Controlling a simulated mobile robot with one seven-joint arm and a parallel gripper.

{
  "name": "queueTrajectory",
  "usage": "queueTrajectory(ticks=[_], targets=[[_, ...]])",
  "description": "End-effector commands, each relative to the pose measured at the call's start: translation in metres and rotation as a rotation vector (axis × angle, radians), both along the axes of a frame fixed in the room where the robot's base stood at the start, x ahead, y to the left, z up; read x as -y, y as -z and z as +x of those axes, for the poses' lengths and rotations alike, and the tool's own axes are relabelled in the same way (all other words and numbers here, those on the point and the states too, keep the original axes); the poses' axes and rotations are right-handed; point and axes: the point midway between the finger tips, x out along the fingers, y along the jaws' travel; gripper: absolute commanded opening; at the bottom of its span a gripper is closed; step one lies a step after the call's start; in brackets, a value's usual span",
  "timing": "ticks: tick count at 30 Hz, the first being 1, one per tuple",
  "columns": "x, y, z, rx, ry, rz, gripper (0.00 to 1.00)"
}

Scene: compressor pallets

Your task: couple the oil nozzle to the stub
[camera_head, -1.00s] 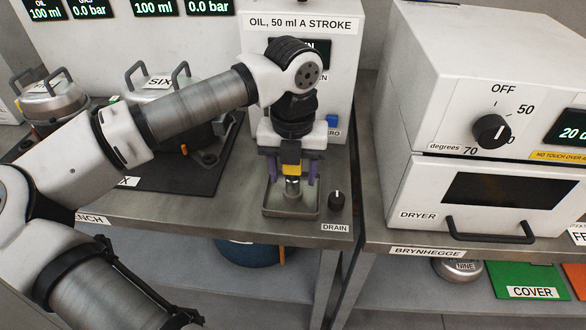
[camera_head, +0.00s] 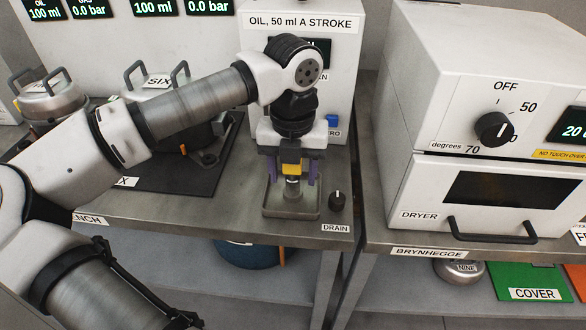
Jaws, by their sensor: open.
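My gripper (camera_head: 291,179) points down over a shallow metal tray (camera_head: 291,215) in front of the oil dispenser (camera_head: 345,75). Its purple fingers are apart, one on each side of a yellow-topped piece with a metal lower end, which looks like the oil nozzle (camera_head: 291,170). Gaps show between the fingers and the piece, so it is not gripped. The compressor marked SIX (camera_head: 160,82) stands to the left on a dark mat, partly hidden by my arm. Small fittings (camera_head: 208,158) show at its right front; I cannot tell which is the stub.
A DRAIN knob (camera_head: 337,200) stands just right of the tray. A blue button (camera_head: 333,120) is on the dispenser's lower front. The dryer (camera_head: 480,195) stands on the right bench, across a gap. Another lidded pot (camera_head: 52,98) is at far left.

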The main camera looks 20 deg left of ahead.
Motion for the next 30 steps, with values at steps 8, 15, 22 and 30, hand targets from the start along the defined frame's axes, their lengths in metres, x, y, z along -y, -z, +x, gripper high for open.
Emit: queueTrajectory(ticks=[8,15,22,30], targets=[[0.0,0.0023,-0.0009,-0.005,0.0,-0.001,0.53],[0.0,0.0023,-0.001,-0.005,0.0,-0.001,0.4],[0.0001,0.0023,-0.0009,-0.005,0.0,0.0,0.1],[0.0,0.0009,-0.0008,-0.004,0.0,0.0,0.0]])
